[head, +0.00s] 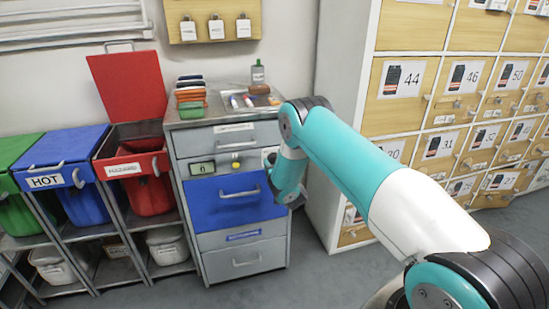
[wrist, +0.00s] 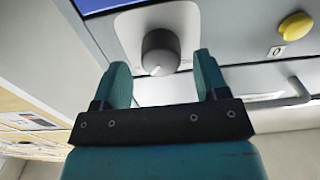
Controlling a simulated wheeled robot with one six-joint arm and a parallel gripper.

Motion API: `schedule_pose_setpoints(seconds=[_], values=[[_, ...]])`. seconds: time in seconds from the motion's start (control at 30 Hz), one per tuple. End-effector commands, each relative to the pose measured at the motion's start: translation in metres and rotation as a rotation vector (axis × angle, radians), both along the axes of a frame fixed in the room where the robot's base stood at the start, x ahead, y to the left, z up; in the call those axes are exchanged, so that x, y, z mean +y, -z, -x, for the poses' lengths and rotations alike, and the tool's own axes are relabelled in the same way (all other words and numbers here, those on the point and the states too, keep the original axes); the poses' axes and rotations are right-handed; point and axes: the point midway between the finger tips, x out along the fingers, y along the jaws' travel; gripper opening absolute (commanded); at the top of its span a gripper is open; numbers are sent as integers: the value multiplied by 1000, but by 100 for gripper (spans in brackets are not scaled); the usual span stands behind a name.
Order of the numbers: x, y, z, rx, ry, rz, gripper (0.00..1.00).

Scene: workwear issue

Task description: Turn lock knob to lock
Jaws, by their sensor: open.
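The lock knob (wrist: 161,50) is a grey round knob with a white pointer mark, set on a white plate (wrist: 118,30) on the front of the grey drawer cabinet (head: 222,138). In the wrist view my gripper (wrist: 161,64) is open, with one teal finger on each side of the knob. I cannot tell whether the fingers touch it. In the head view my gripper (head: 270,165) is at the cabinet's upper right front, and my arm hides the knob. A white plate edge (head: 267,151) shows there.
A yellow knob (head: 235,163), also in the wrist view (wrist: 295,27), sits left of my gripper. A blue drawer (head: 225,202) is below. Red (head: 135,165) and blue (head: 70,165) bins stand left. Numbered lockers (head: 400,80) stand right. Loose items lie on the cabinet top.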

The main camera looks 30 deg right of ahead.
Motion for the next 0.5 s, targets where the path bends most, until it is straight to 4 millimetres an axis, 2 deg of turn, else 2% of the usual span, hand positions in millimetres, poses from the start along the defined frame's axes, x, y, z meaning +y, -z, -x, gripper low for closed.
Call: schedule_pose_setpoints(seconds=[0.2, 0.5], values=[[-2, -2, -11, -1, -3, 0, 67], [-3, -1, -13, 0, -5, 2, 67]])
